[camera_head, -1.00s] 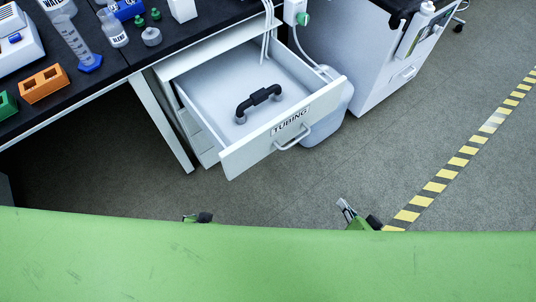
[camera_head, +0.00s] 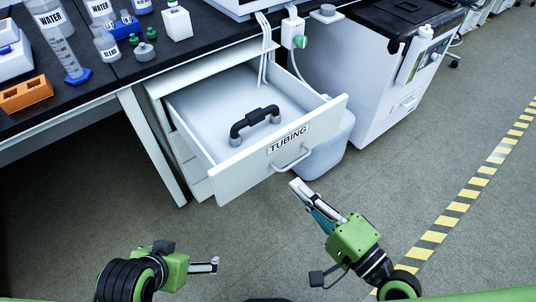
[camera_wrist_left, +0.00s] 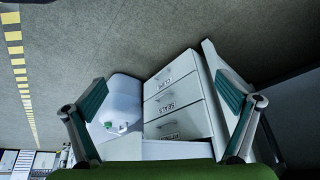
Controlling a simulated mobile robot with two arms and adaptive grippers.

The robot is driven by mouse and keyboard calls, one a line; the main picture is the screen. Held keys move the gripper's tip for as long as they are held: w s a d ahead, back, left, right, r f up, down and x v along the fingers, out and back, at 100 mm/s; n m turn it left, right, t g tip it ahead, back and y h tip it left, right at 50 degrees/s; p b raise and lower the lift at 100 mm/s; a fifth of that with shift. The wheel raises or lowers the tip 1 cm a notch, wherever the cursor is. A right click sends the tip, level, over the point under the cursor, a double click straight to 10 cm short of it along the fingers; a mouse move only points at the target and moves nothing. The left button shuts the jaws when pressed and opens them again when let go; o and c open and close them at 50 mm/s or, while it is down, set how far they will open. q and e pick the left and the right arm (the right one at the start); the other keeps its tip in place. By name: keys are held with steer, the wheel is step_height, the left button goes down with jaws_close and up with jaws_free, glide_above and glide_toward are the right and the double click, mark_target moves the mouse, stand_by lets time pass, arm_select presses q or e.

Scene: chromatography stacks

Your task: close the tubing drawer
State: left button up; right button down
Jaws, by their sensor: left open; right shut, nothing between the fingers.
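The tubing drawer (camera_head: 235,182) is pulled out from under the bench in the head view, with its label and bar handle (camera_head: 293,159) on the white front. A dark bent hose piece with grey ends (camera_head: 254,121) lies inside it. My right gripper (camera_head: 296,187) is shut and empty, its tips just below the handle in the picture; I cannot tell whether they touch the drawer. My left gripper (camera_head: 214,265) is seen side-on, low in the head view, away from the drawer. In the left wrist view its two fingers are spread wide with nothing between them.
The black bench top (camera_head: 135,62) carries bottles, a cylinder and an orange block (camera_head: 26,94). A pale container (camera_head: 328,148) stands right of the drawer, near a white cabinet (camera_head: 385,85). The left wrist view shows closed labelled drawers (camera_wrist_left: 178,93). Floor before the drawer is clear.

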mark_target(260, 148)
steer(key=p+x, duration=0.1)
steer(key=x, duration=0.8)
steer(key=shift+w+a, duration=0.2)
steer(key=shift+w, duration=0.15)
arm_select(q)
steer(key=shift+s+a+g, duration=0.25)
steer(key=shift+s+g, duration=0.15)
steer(key=shift+s, duration=0.5)
steer(key=shift+s+a+g, duration=0.25)
steer(key=shift+s+g, duration=0.15)
steer(key=shift+s, duration=0.5)
arm_select(e)
steer(key=shift+w+a, duration=0.4)
steer(key=shift+w, duration=0.1)
